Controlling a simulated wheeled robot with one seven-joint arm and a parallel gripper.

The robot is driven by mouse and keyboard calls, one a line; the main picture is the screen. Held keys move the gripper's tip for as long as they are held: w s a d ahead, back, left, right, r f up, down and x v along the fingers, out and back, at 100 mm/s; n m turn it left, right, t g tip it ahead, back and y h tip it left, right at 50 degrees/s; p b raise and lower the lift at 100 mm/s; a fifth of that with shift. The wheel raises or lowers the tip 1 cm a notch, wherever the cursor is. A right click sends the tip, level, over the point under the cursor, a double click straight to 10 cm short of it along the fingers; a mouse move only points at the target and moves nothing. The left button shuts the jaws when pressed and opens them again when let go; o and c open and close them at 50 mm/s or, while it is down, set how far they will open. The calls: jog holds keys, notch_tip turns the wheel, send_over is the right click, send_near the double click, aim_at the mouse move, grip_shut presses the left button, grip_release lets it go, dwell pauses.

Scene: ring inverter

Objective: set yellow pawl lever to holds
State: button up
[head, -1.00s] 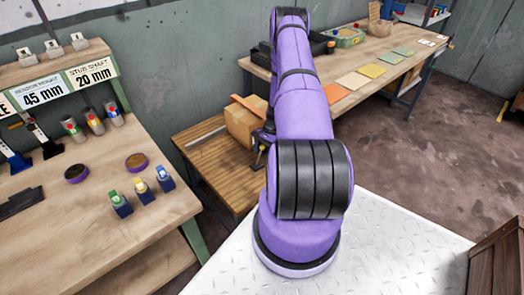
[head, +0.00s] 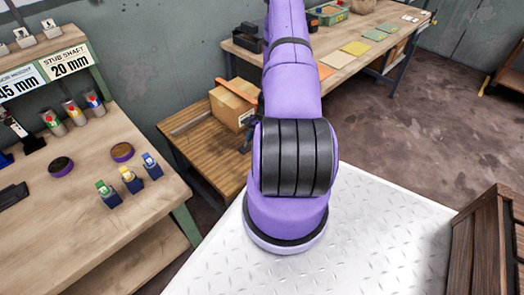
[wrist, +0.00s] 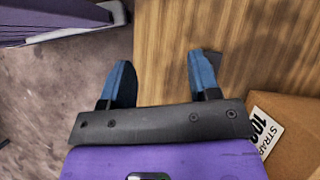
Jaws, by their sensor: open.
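The yellow pawl lever (head: 126,172) stands on a small dark blue block on the left workbench in the head view. It is the middle of three such blocks, between a green lever (head: 101,187) and a blue lever (head: 149,159). How its tip is set is too small to tell. My gripper (wrist: 162,80) is open and empty in the wrist view, its two blue fingers well apart above the edge of a wooden surface. In the head view my purple arm hides most of it. It is away from the lever, which is not in the wrist view.
A cardboard box (head: 232,104) sits on a low wooden table (head: 190,140); a box is also close to my gripper in the wrist view (wrist: 292,135). A wooden crate (head: 485,245) stands at right.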

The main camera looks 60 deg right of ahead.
jog(key=s+a, duration=0.4)
jog(key=s, duration=0.1)
jog(key=shift+s+a+r, duration=0.15)
jog(key=shift+s+r, duration=0.15)
jog(key=shift+r, duration=0.05)
